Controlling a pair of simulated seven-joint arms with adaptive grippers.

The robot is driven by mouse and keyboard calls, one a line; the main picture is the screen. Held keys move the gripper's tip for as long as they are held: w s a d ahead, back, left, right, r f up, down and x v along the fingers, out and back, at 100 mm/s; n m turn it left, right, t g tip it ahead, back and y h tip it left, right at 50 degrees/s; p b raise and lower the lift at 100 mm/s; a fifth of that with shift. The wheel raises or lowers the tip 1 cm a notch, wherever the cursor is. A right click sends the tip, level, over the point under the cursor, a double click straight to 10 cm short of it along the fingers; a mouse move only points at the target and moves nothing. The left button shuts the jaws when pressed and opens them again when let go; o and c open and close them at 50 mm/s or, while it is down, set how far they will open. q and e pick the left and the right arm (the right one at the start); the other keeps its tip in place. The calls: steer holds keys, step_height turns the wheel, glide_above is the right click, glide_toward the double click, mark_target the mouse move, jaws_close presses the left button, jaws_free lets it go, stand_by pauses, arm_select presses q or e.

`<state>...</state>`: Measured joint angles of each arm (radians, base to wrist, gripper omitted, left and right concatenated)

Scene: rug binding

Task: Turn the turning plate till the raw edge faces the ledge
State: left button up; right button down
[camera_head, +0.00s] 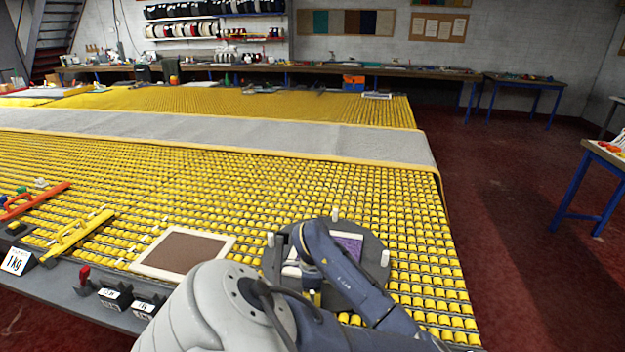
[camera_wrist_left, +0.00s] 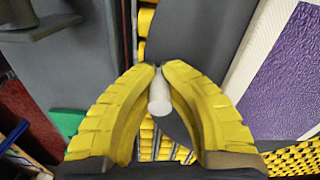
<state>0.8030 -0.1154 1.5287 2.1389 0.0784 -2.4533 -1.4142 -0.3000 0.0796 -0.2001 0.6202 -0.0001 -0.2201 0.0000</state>
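The turning plate (camera_head: 372,262) is a dark grey disc with several white pegs on its rim, on the yellow roller table (camera_head: 400,215). A purple rug piece (camera_head: 348,244) with a pale border lies on it, partly hidden by my left arm. In the left wrist view, the purple pile (camera_wrist_left: 295,70) and a wide white strip (camera_wrist_left: 240,65) are at the right. I cannot tell which edge is raw. My left gripper (camera_head: 312,298) is at the plate's near side; its yellow fingers (camera_wrist_left: 162,67) are closed around a white peg (camera_wrist_left: 160,95). My right gripper is out of view.
A brown framed mat (camera_head: 185,250) lies left of the plate. Small dark boxes (camera_head: 115,298) stand along the front ledge (camera_head: 60,285). Open rollers lie beyond the plate.

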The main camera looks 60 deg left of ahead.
arm_select(q)
steer(key=o, duration=0.8)
steer(key=shift+c, duration=0.2)
